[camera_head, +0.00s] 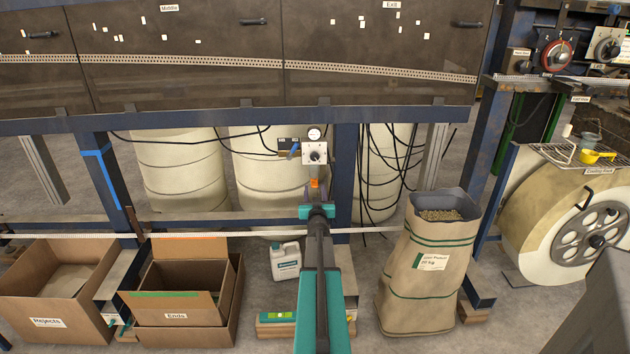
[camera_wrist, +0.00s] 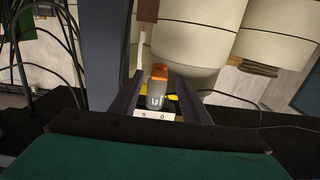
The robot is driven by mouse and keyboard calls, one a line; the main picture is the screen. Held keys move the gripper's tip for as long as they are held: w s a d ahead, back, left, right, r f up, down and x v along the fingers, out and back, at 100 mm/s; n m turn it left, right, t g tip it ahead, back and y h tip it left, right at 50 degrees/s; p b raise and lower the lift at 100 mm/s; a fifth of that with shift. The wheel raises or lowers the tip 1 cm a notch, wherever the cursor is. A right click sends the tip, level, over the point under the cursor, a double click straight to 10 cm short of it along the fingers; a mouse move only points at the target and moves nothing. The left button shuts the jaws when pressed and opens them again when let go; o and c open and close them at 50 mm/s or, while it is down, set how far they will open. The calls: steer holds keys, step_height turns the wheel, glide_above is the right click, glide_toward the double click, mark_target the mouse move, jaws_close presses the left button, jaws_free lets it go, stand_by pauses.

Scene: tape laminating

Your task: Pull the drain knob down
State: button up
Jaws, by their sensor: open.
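A small white control panel (camera_head: 315,152) with a round black knob (camera_head: 316,153) hangs under the machine's dark cabinet, left of a blue post. An orange piece (camera_head: 314,183) shows just below it. No readable label tells me which part is the drain knob. My gripper (camera_head: 316,208) is below the panel, pointing up and away, its jaws apart. In the wrist view, a grey part with an orange end (camera_wrist: 158,86) shows between the two dark fingers (camera_wrist: 158,92), with gaps at both sides. I cannot tell how far ahead of the fingertips it lies.
A blue post (camera_head: 345,165) and black cables (camera_head: 385,150) are close on the right. Pale drums (camera_head: 265,180) stand behind. A blue lower rail crosses behind my arm. Below are a white jug (camera_head: 286,262), cardboard boxes (camera_head: 180,325) at left and a paper sack (camera_head: 425,285) at right.

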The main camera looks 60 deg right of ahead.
mark_target(314, 183)
steer(key=shift+p+x, duration=0.45)
steer(key=shift+x, duration=3.65)
jaws_close()
